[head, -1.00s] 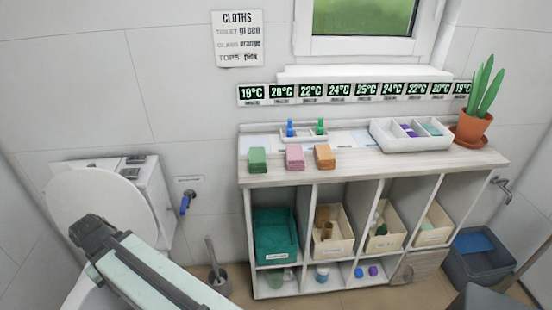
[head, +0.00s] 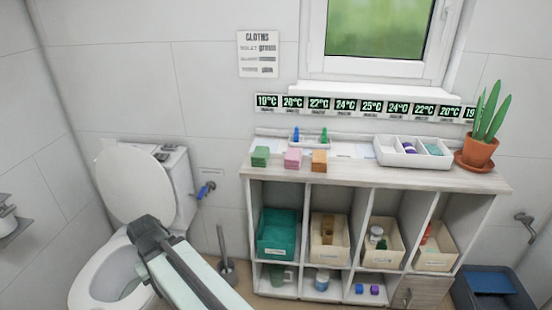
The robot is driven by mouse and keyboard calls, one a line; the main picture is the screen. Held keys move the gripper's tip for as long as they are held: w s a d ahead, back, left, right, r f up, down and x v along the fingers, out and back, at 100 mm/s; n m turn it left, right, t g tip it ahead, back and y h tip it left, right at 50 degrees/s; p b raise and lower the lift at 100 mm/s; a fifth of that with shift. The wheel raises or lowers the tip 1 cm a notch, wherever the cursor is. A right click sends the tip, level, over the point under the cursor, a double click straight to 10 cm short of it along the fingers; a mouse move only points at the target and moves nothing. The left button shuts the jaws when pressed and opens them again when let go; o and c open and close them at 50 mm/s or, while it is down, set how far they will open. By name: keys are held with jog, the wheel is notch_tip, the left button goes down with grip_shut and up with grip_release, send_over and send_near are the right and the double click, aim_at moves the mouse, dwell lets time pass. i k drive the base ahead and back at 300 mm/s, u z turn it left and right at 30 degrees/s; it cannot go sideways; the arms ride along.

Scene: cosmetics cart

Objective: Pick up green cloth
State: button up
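The green cloth (head: 260,156) lies folded in a small block at the left end of the cart's pale wooden top (head: 375,177). A pink cloth block (head: 293,158) and an orange cloth block (head: 319,160) stand to its right in a row, with small gaps between them. My pale arm with its dark end part shows at the bottom left, in front of the toilet and well away from the cloths.
Behind the cloths is a small tray with blue and green bottles (head: 310,140). A white divided tray (head: 412,152) and a potted plant (head: 477,150) stand to the right. The toilet (head: 125,225) and a brush (head: 225,250) are at the left.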

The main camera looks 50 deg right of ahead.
aim_at(260, 158)
jog(key=u, duration=0.15)
jog(key=i, duration=0.95)
jog(key=z, duration=0.1)
